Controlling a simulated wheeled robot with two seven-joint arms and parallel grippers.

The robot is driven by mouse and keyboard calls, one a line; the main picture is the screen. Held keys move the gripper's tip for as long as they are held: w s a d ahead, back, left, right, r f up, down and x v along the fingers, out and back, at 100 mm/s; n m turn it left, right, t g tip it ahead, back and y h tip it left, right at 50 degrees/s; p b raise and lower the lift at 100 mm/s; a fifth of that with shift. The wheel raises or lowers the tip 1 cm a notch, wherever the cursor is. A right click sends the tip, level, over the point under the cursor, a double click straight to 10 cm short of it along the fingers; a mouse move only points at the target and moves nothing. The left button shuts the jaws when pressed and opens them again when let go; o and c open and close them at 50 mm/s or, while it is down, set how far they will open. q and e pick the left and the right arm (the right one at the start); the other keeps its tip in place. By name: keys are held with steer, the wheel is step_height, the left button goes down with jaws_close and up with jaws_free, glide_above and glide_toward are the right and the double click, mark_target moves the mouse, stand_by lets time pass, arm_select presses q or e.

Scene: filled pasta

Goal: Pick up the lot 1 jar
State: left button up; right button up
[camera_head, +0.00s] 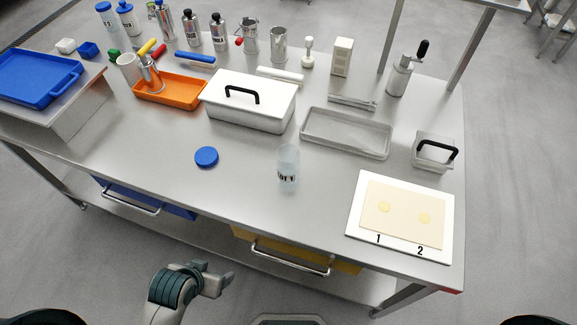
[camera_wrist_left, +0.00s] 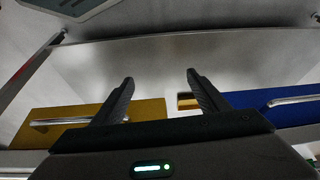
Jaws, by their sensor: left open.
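The lot 1 jar (camera_head: 288,168), clear and with dark lettering on its side, stands upright on the steel table near the middle of its front part. It looks open at the top, and a blue round lid (camera_head: 206,157) lies to its left. My left gripper (camera_head: 222,278) is low in front of the table, left of the jar and apart from it. In the left wrist view its two fingers (camera_wrist_left: 160,84) are spread with nothing between them. The jar does not show in the wrist view. My right gripper is not seen.
A white board (camera_head: 355,230) with a dough sheet marked 1 and 2 lies right of the jar. A white lidded box (camera_head: 270,115) and a grey tray (camera_head: 345,147) stand behind. A blue drawer (camera_head: 180,208) and yellow drawer (camera_head: 345,267) hang below the table's front edge.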

arm_select(q)
steer(key=w+d+r+m+t+h, duration=0.4)
steer(key=w+r, duration=0.4)
steer(key=r, duration=0.5)
steer(key=m+t+h, duration=0.1)
steer(key=t+h, duration=0.1)
steer(key=h, duration=0.2)
glide_toward(283, 166)
steer(key=v, duration=0.5)
steer(key=shift+w+d+r, duration=0.1)
steer(key=shift+d+r, duration=0.05)
steer(key=shift+d, duration=0.2)
steer(key=p+x, duration=0.3)
steer(key=x, duration=0.8)
steer(key=shift+w+a, duration=0.1)
steer(key=shift+w+d+f, duration=0.35)
steer(key=shift+w, duration=0.05)
